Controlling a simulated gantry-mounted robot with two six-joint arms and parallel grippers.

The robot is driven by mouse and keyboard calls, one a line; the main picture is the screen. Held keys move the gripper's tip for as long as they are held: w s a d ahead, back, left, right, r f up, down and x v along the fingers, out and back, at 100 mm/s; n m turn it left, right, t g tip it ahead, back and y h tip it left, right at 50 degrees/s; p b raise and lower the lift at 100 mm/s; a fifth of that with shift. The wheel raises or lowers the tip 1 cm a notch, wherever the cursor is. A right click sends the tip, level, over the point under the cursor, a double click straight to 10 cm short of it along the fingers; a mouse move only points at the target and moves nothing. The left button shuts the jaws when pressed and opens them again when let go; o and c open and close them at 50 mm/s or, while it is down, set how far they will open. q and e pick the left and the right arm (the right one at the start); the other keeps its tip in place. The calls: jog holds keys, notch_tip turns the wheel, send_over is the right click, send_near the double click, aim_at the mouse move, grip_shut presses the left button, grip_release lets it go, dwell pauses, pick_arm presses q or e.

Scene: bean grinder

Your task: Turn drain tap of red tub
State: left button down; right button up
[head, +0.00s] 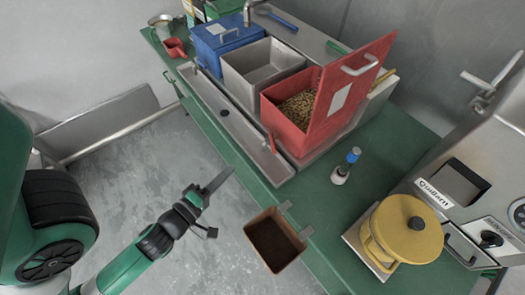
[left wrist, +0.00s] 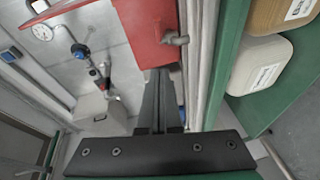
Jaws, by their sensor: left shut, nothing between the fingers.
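The red tub (head: 284,122) stands on the green bench with its lid (head: 352,82) raised and brown beans inside. In the left wrist view, a red surface (left wrist: 140,28) carries a grey tap-like fitting (left wrist: 175,40), just beyond my fingers. My left gripper (head: 220,179) is shut and empty, in front of the bench and apart from the tub. It also shows in the left wrist view (left wrist: 160,85). My right gripper is not in view.
A grey tub (head: 262,72) and a blue tub (head: 222,38) stand beside the red one. A metal trough (head: 222,112) runs along their front. A brown bin (head: 272,226) hangs at the bench edge. A small bottle (head: 345,168) and a yellow-lidded pot (head: 404,226) stand to the right.

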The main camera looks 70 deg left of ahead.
pick_arm(q)
jog(key=p, duration=0.3)
send_near(273, 145)
jog(key=s+a+x, duration=0.1)
jog(key=x, duration=0.5)
jog(key=shift+w+f, duration=0.2)
jog(key=shift+w, duration=0.05)
